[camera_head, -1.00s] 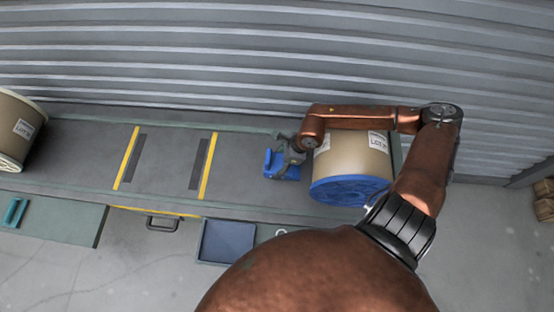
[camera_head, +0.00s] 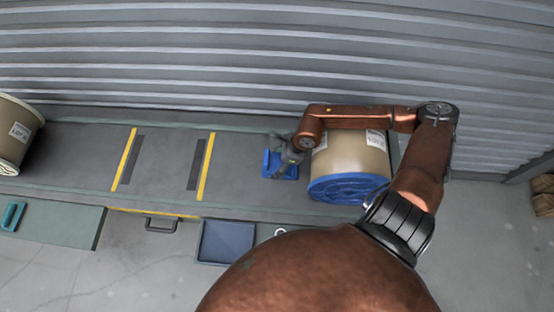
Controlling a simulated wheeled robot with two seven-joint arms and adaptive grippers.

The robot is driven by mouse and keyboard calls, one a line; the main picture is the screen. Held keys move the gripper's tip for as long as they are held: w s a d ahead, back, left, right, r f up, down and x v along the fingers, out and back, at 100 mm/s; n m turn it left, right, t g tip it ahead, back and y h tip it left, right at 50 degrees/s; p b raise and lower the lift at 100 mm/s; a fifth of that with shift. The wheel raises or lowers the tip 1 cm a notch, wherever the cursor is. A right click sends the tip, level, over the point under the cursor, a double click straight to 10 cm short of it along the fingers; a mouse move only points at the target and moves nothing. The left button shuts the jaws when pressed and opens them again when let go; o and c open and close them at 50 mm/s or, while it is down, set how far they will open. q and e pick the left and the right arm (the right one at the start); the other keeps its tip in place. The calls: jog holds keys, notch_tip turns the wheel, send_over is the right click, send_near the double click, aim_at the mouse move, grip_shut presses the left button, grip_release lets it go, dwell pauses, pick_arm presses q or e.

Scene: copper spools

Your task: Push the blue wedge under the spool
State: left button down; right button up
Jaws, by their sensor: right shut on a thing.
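The blue wedge (camera_head: 269,163) stands on the grey bench just left of the near spool. My right gripper (camera_head: 279,160) is shut on it, and the gripper and wrist cover part of the wedge. The spool (camera_head: 350,158), tan with a blue end flange and white labels, lies on its side on the bench at the right. My right arm passes over its top edge. Whether the wedge touches the spool cannot be told, because the wrist hides part of the space between them. My left gripper is not in view.
Another spool (camera_head: 15,135) lies at the far left. Yellow and dark strips (camera_head: 205,170) cross the bench between the spools. A blue tray (camera_head: 226,242) and a teal handle (camera_head: 13,215) are along the front. A corrugated wall (camera_head: 250,60) stands behind.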

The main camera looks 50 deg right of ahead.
jog(key=shift+f, duration=0.15)
jog(key=o, duration=1.7)
jog(key=shift+o, duration=0.2)
jog(key=v, duration=1.2)
jog(key=shift+w, duration=0.1)
